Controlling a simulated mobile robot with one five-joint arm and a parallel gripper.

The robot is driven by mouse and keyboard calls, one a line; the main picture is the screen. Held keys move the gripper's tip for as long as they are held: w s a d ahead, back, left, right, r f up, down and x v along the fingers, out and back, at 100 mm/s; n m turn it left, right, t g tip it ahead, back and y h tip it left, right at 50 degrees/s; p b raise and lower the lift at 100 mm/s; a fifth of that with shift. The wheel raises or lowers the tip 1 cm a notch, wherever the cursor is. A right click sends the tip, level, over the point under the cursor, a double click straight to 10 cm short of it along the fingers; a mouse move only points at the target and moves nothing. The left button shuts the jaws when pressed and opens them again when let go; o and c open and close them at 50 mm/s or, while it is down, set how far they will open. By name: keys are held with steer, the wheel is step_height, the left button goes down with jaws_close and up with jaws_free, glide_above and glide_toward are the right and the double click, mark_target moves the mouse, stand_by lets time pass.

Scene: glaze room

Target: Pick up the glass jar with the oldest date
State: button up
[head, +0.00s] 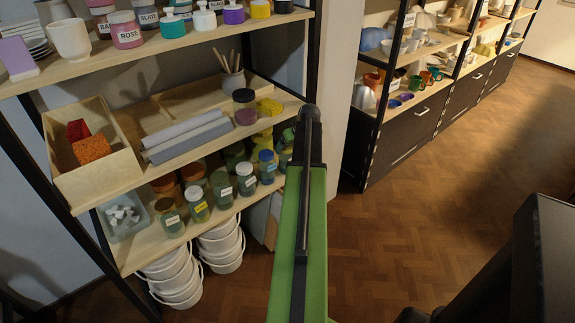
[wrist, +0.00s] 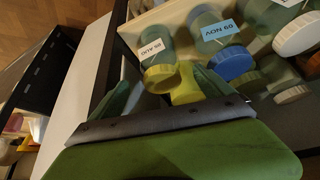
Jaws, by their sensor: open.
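Several glass jars with date labels stand in a row on the lower shelf in the head view, among them a front-left dark-lidded jar (head: 172,220), a white-lidded jar (head: 246,181) and a blue-lidded jar (head: 267,168). In the wrist view my gripper (wrist: 163,88) is open, its green fingers on either side of a yellow-lidded jar (wrist: 152,48) whose white label seems to read AUG; contact cannot be told. Beside it is a blue-lidded jar (wrist: 212,35) with a blue label seeming to read NOV. Other dates are too small or hidden. My arm hides the row's right end in the head view.
More jars stand close behind the front row. Above is a shelf board (head: 210,145) with grey rolls and a wooden box (head: 92,165). A clear tub (head: 123,218) stands left of the jars. White buckets (head: 175,275) are stacked below. The floor (head: 410,220) to the right is clear.

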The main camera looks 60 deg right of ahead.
mark_target(288, 147)
steer(key=shift+w+d, duration=0.2)
steer(key=shift+w, duration=0.1)
steer(key=b+x, duration=0.4)
steer(key=x, duration=0.1)
steer(key=shift+w+d+f+b, duration=0.1)
steer(key=shift+w+f+b, duration=0.05)
steer(key=shift+f+b, duration=0.15)
steer(key=shift+r, duration=0.25)
steer(key=shift+c, duration=0.4)
jaws_close()
